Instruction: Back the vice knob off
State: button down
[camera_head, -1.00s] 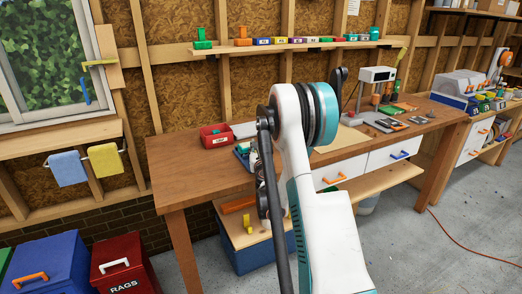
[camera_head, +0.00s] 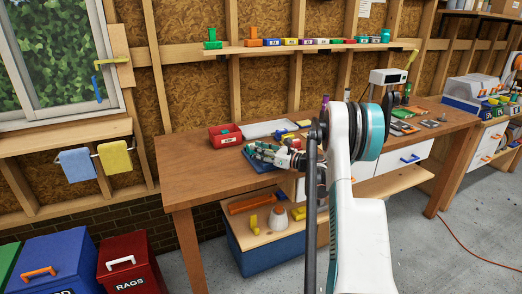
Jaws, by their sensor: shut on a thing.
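My gripper (camera_head: 262,152) is over the left half of the wooden workbench, pointing left, with grey linked fingers. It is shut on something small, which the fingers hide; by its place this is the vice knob. A blue body (camera_head: 258,166), which looks like the vice, shows just under and beside the fingers on the bench top. The knob itself and how far it is turned cannot be made out.
A red bin (camera_head: 225,136) stands just behind my gripper, with a grey-white flat item (camera_head: 265,129) to its right. A yellow item (camera_head: 289,136) lies close behind the gripper. The bench top (camera_head: 185,160) is clear at the left. My arm hides the bench's middle.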

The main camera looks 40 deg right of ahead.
jog(key=n+g+y, duration=0.1)
jog(key=y, duration=0.1)
jog(key=a+n+g+y, duration=0.1)
jog(key=n+y, duration=0.1)
jog(key=s+n+g+y, duration=0.1)
jog(key=g+y, duration=0.1)
jog(key=shift+a+n, duration=0.2)
jog(key=shift+n, duration=0.2)
jog(key=shift+d, duration=0.1)
dwell(0.6)
jog(key=c, duration=1.3)
grip_release()
jog(key=shift+c, duration=0.2)
jog(key=v, duration=1.2)
jog(key=shift+f, duration=0.1)
